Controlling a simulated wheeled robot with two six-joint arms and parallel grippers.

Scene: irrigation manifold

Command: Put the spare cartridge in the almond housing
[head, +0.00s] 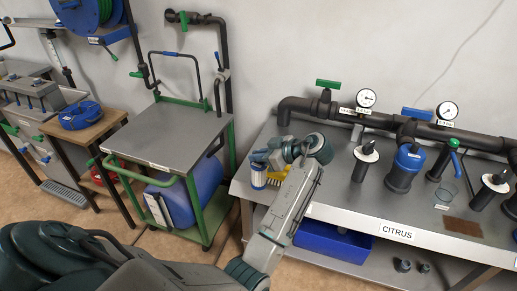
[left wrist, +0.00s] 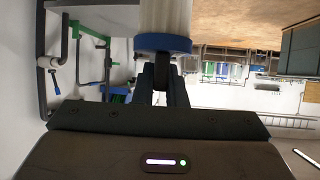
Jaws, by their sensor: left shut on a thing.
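My left gripper (head: 263,157) is at the left end of the bench in the head view, shut on the spare cartridge. The cartridge (head: 258,176) is a white cylinder with a blue end cap, hanging roughly upright below the fingers. It also shows in the left wrist view (left wrist: 165,16), where its blue cap (left wrist: 162,43) is at the fingers and its far end is cut off. No label reading almond is legible; the bench sign reads CITRUS (head: 396,232). My right gripper is not in view.
On the bench (head: 330,206) stand a blue-capped dark housing (head: 405,168), several dark upright parts with white discs (head: 365,158), and a clear cup (head: 446,192). A dark pipe with gauges (head: 366,98) runs behind. A green-framed cart (head: 172,138) stands left, with floor between.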

